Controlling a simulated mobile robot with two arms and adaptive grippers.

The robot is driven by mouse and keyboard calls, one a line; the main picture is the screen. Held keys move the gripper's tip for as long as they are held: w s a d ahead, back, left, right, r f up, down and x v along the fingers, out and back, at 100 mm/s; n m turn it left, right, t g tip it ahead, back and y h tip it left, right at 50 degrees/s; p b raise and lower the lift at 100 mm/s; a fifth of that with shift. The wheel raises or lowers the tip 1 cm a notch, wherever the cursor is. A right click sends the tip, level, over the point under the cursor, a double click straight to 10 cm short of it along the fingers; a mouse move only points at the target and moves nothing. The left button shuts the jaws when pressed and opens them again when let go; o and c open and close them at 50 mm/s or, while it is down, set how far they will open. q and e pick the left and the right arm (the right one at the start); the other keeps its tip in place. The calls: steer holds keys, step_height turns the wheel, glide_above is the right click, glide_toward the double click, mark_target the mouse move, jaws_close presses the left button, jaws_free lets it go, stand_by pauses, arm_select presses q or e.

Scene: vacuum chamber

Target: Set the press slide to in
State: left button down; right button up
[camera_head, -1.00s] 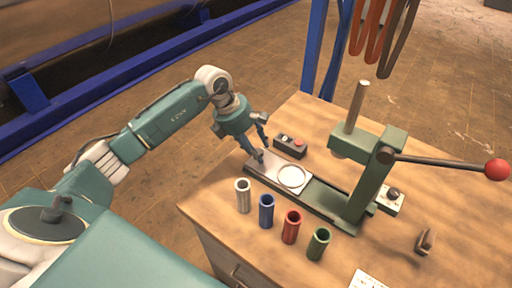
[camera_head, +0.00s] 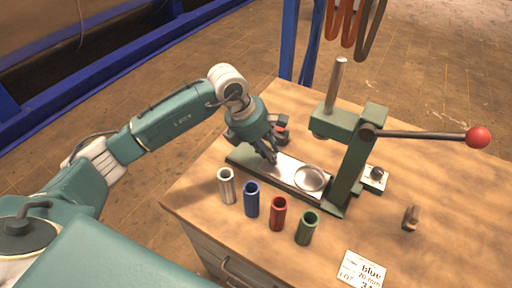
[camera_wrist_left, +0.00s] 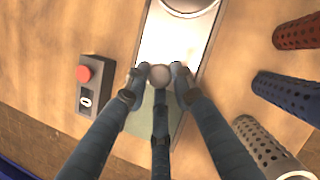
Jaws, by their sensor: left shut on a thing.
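The press slide is a pale metal plate (camera_head: 289,168) with a round ring (camera_head: 310,179) on its right end. It lies on the green base rail of the press (camera_head: 345,175), with the ring close to the press column. Bare green rail (camera_head: 241,158) shows left of the plate. My left gripper (camera_head: 271,157) points down at the plate's left end. In the left wrist view its fingers are shut around a small round knob (camera_wrist_left: 160,75) on the slide plate (camera_wrist_left: 172,40). My right gripper is not in view.
White, blue (camera_head: 251,199), red and green perforated sleeves stand in front of the rail. A control box with a red button (camera_wrist_left: 84,74) sits behind it, partly hidden by my gripper in the head view. The press lever (camera_head: 430,135) sticks out right. A label card (camera_head: 361,270) lies in front.

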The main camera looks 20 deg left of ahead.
arm_select(q)
steer(key=shift+d+r, duration=0.15)
steer(key=shift+d, duration=0.1)
steer(key=c, duration=1.7)
jaws_free()
steer(key=shift+o, duration=1.2)
steer(key=shift+d, duration=0.15)
steer(key=shift+a+r, duration=0.2)
steer(key=v, duration=1.1)
steer(key=shift+s+r, duration=0.2)
steer(key=shift+r, duration=0.05)
